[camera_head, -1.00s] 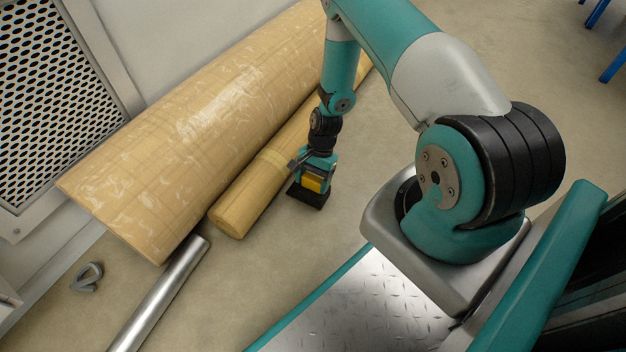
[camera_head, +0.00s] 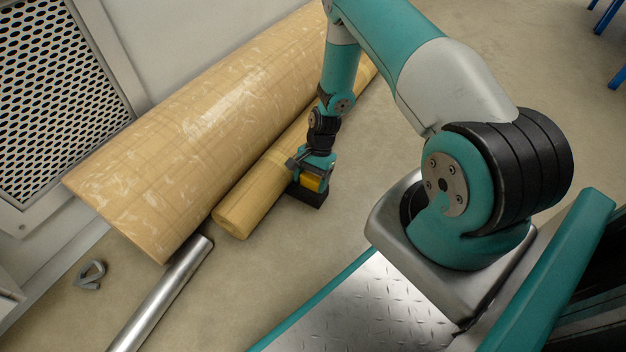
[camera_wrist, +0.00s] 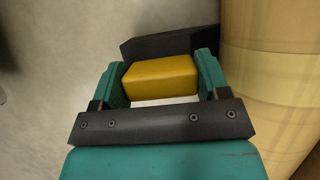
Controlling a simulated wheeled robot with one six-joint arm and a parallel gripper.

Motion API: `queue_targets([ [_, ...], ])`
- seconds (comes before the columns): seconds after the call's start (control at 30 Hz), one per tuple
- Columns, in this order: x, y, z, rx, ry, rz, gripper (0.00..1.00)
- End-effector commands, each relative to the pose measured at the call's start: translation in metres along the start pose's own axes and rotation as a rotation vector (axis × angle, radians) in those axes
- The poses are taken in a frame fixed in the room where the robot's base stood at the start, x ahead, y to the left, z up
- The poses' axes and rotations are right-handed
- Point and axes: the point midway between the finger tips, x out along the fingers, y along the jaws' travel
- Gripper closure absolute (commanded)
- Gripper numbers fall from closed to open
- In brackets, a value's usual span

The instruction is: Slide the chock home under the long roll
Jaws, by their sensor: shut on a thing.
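The chock is a black wedge (camera_head: 306,195) with a yellow grip block (camera_wrist: 160,78). It sits on or just above the floor beside a slender tan roll (camera_head: 247,205); I cannot tell which. My gripper (camera_head: 313,178) is shut on the yellow block, with a green finger on each side in the wrist view (camera_wrist: 161,75). There the black wedge (camera_wrist: 165,46) lies beyond the block, its right end at the roll's edge (camera_wrist: 270,70). I cannot tell whether they touch. The fingers and block hide part of the wedge.
A much thicker tan roll (camera_head: 190,130) lies behind the slender one, near the wall. A metal bar (camera_head: 165,290) and a small grey clamp-like piece (camera_head: 90,274) lie at the lower left. Floor right of the chock is clear up to my base.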

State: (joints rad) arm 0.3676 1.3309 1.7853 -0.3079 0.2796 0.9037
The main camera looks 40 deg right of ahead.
Motion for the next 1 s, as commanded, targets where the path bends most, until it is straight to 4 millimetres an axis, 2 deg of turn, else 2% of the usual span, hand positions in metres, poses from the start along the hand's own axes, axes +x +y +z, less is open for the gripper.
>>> queue_targets([
  [0.67, 0.000, -0.014, 0.000, 0.000, 0.000, -0.001, 0.89],
  [0.7, 0.000, -0.014, 0.000, 0.000, 0.000, -0.001, 0.22],
  [0.8, 0.000, -0.014, 0.000, 0.000, 0.000, -0.001, 0.01],
  [1.0, 0.000, -0.015, -0.001, -0.001, 0.002, -0.004, 0.01],
])
